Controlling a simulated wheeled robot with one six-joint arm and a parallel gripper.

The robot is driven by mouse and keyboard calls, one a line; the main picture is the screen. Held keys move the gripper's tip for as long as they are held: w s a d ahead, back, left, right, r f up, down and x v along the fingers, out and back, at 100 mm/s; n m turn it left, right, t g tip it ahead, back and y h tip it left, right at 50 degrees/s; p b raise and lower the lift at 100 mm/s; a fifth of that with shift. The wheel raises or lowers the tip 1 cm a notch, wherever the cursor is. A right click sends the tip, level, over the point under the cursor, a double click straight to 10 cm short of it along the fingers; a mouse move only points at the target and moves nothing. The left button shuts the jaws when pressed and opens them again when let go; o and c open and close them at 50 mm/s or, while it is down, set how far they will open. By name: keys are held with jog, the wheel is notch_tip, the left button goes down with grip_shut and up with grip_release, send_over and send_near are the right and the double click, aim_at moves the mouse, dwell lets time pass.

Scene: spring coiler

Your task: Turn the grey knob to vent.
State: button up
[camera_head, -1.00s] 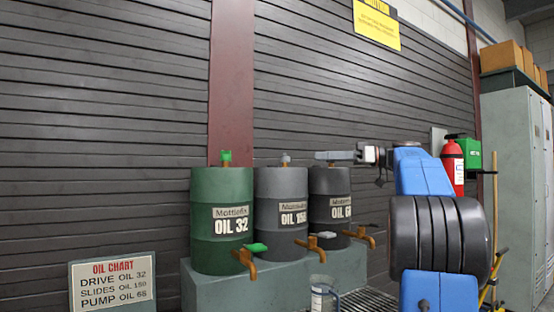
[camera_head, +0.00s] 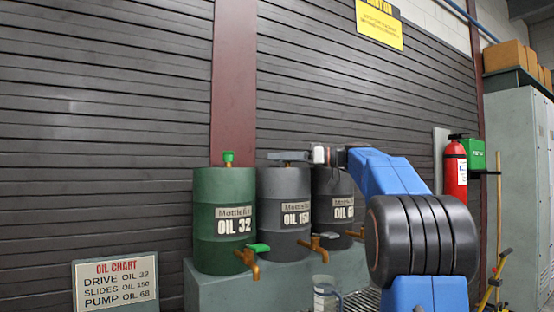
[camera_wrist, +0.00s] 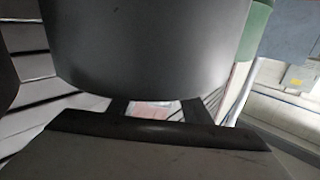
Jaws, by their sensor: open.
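The grey drum marked OIL 150 (camera_head: 284,236) stands in the middle of three drums. Its grey top knob, seen a second ago, is now covered by my gripper or too small to tell apart from it. My gripper (camera_head: 278,156) is open and level, reaching in from the right just above that drum's lid. I cannot tell whether it surrounds or touches the knob. In the wrist view a large dark grey rounded surface (camera_wrist: 150,50) fills the upper middle, with my gripper (camera_wrist: 155,108) below it; the knob is not discernible there.
The green OIL 32 drum (camera_head: 222,245) with its green top knob (camera_head: 228,157) stands at left, and the dark OIL 68 drum (camera_head: 335,230) at right under my arm. Brass taps, one with a green handle (camera_head: 258,247), stick out in front. An oil chart (camera_head: 115,285) is at lower left.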

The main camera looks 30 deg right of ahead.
jog(key=shift+w+a, duration=0.35)
jog(key=shift+a, duration=0.05)
jog(key=c, duration=1)
jog(key=shift+w+m+t+h, duration=0.1)
jog(key=shift+m+t+h, duration=0.5)
jog(key=shift+t+h, duration=0.2)
jog(key=shift+w+d+m+t+h, duration=0.2)
jog(key=shift+d+m+t+h, duration=0.15)
jog(key=shift+m+t+h, duration=0.5)
jog(key=o, duration=1)
